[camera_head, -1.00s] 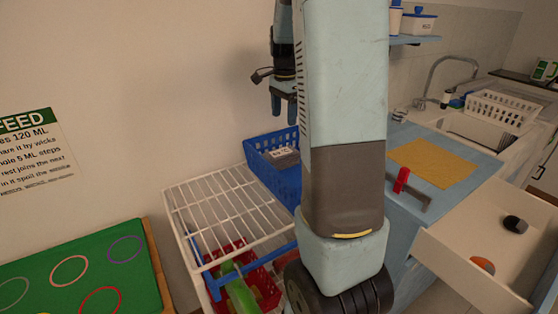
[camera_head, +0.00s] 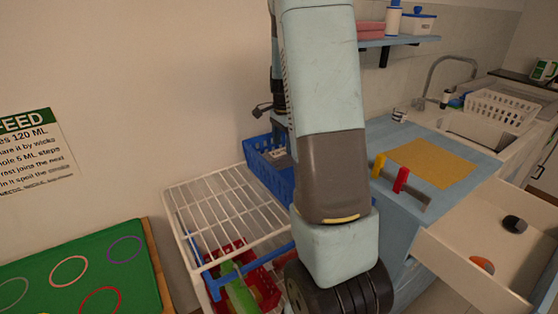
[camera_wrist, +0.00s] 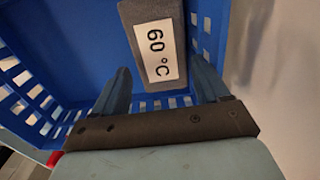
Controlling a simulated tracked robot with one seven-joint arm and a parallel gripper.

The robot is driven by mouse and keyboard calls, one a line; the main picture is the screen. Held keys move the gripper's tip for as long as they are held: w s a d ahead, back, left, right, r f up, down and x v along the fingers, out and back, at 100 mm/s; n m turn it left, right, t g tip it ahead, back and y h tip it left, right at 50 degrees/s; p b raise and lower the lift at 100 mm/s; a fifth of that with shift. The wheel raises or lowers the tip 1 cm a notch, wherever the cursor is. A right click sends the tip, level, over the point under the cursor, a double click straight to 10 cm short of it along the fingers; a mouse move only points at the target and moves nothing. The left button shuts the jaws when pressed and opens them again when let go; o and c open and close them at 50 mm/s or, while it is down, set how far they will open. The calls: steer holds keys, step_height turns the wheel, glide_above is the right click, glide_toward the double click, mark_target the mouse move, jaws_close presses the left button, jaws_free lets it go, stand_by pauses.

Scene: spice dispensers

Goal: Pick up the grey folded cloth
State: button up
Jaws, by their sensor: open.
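The grey folded cloth (camera_wrist: 148,88) lies in the blue basket (camera_wrist: 58,52), with a white label reading "60 °C" on it. In the wrist view my gripper (camera_wrist: 162,88) is open, with one finger on each side of the cloth's near end. I cannot tell how far down the fingers reach or whether they touch the cloth. In the head view the blue basket (camera_head: 272,180) stands behind my arm, and only a small bit of the cloth (camera_head: 279,154) shows. My gripper is mostly hidden there by my arm.
A white wire rack (camera_head: 225,205) stands in front of the basket, with a red basket (camera_head: 262,277) below it. A green board (camera_head: 80,265) with coloured rings is at the left. An open drawer (camera_head: 470,275) juts out at the right. The wall rises close behind the blue basket.

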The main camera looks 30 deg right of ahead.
mark_target(283, 152)
steer(key=shift+a+f, duration=0.2)
steer(key=shift+f, duration=1.75)
steer(key=shift+s+f, duration=0.1)
steer(key=c, duration=0.7)
